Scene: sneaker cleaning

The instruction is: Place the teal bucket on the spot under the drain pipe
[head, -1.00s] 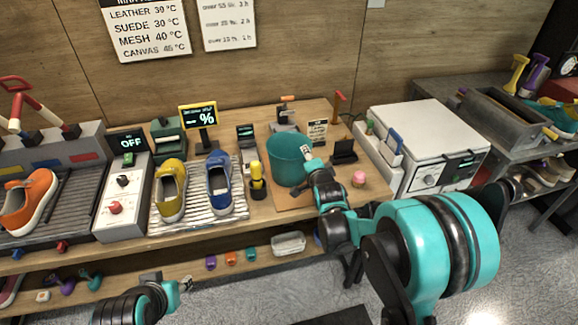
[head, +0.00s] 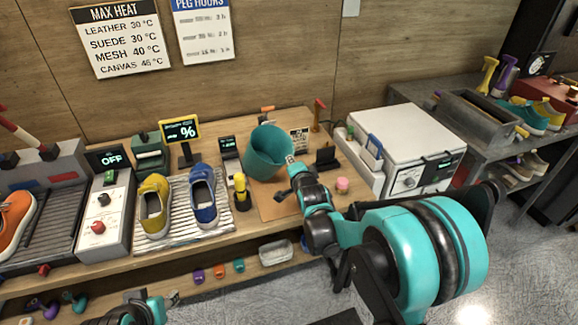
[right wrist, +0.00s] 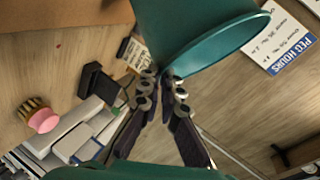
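The teal bucket (head: 262,158) is tilted in the head view, its open top facing up. It is over the back part of a brown mat (head: 276,206) on the bench. My right gripper (head: 291,160) is at the bucket's right side. In the right wrist view, the bucket (right wrist: 205,40) fills the top and the right gripper's two fingers (right wrist: 164,84) close on its edge. My left gripper (head: 174,298) is low at the left, small and apart from everything; its opening is unclear. I cannot pick out a drain pipe.
Yellow (head: 153,207) and blue (head: 203,196) shoes lie on a ribbed tray left of the bucket. A yellow-black bottle (head: 241,192) stands close by. A pink-topped brush (head: 342,185) and a white box machine (head: 415,150) are to the right.

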